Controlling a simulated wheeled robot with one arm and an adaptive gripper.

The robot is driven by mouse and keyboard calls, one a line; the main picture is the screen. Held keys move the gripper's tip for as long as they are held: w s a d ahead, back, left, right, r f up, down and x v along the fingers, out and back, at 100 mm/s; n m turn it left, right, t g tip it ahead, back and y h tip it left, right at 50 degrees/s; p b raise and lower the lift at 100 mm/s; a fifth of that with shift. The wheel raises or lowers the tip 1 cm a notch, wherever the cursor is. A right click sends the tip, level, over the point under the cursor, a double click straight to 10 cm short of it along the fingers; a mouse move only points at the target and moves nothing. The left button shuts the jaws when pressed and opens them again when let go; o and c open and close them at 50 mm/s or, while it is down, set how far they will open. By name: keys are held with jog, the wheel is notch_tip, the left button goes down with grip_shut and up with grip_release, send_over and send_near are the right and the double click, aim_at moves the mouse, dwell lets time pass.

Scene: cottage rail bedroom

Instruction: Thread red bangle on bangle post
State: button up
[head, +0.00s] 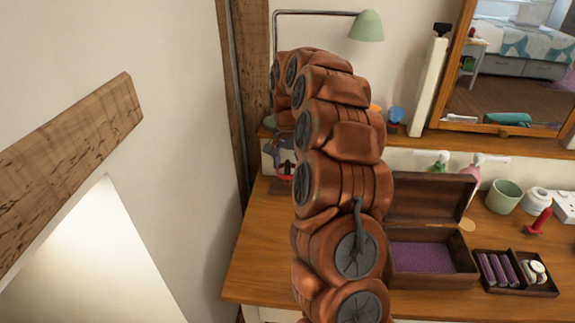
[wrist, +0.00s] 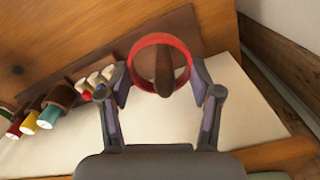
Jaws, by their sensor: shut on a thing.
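The red bangle (wrist: 133,58) is held between the fingertips of my gripper (wrist: 160,82), which is shut on it. In the wrist view the dark brown bangle post (wrist: 163,66) shows inside the ring's outline, its rounded end near the ring's lower edge. I cannot tell whether the ring is around the post or only in line with it. In the head view a bit of the red bangle (head: 285,178) shows at the dresser's back left, beside my arm. My arm hides most of the gripper there.
Several small colour-ended items (wrist: 48,115) lie left of the gripper in the wrist view. An open wooden box (head: 430,280) and a compartment tray (head: 515,290) stand right of my arm. A green cup (head: 504,196) and a mirror (head: 510,70) are further right.

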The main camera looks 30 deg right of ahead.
jog(key=shift+f+b, duration=0.95)
jog(key=shift+f, duration=1.3)
dwell(0.7)
jog(key=o, duration=1.1)
jog(key=shift+r, duration=0.15)
notch_tip(320, 180, up, 10)
jog(key=shift+r, duration=0.85)
